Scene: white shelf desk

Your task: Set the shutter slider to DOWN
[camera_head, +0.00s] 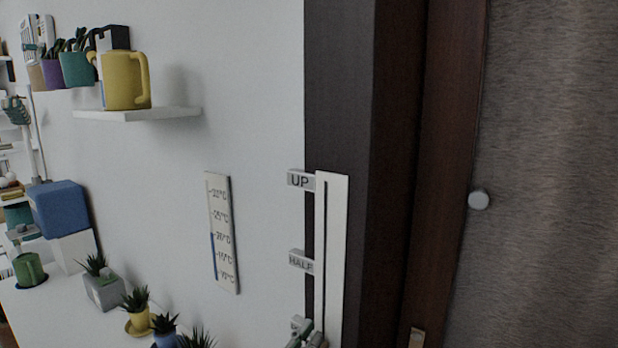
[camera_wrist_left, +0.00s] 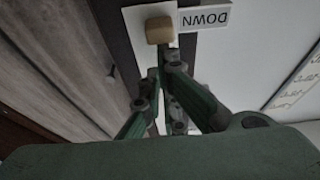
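The shutter slider's white panel (camera_head: 334,240) stands upright on the dark frame, with a long slot and tags marked UP (camera_head: 300,180) and HALF (camera_head: 300,262). A third tag low down is partly hidden by my left gripper (camera_head: 308,338), at the bottom edge of the head view. In the left wrist view, the DOWN tag (camera_wrist_left: 206,17) sits beside a tan slider knob (camera_wrist_left: 160,30). My left gripper's green fingers (camera_wrist_left: 161,72) are close together, apparently shut, with the knob in full view just beyond their tips. I cannot tell whether they touch it. My right gripper is not in view.
A thermometer strip (camera_head: 222,232) hangs on the wall left of the slider. A small shelf (camera_head: 136,114) holds a yellow mug (camera_head: 122,80). Potted plants stand along the white desk (camera_head: 40,310) at lower left. A door with a round knob (camera_head: 479,199) is at right.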

